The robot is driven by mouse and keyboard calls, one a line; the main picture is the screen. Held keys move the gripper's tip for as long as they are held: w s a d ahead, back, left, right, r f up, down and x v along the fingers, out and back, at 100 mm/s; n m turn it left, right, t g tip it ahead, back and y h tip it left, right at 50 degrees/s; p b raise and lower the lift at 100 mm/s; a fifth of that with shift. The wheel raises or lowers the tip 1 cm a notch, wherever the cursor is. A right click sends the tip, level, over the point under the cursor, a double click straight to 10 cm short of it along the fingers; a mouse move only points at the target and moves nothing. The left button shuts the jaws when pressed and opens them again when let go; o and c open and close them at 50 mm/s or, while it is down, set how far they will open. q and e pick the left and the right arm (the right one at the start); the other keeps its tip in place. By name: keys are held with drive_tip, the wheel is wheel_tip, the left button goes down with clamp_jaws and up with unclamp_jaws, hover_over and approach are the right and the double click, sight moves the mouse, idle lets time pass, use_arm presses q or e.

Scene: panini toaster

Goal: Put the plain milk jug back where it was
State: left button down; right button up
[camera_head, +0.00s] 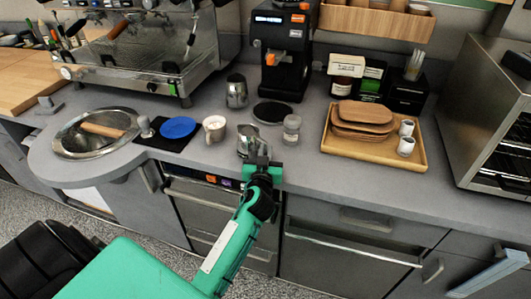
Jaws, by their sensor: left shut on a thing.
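A silver metal milk jug (244,143) is near the front edge of the grey counter, in front of the grinder. My left gripper (261,163) reaches it from the front and is shut on it. The fingers hide part of the jug, and I cannot tell whether its base touches the counter. A second metal jug (237,91) stands upright farther back, left of the grinder, apart from my gripper. My right gripper is not in view.
A white cup (215,129) and a blue disc (178,128) lie left of the held jug. A clear jar (291,130) and a black round pad (273,112) are to its right. The grinder (283,50) stands behind; a wooden tray (374,161) is farther right.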

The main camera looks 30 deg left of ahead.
use_arm(q)
drive_tip(key=c, duration=1.5)
unclamp_jaws()
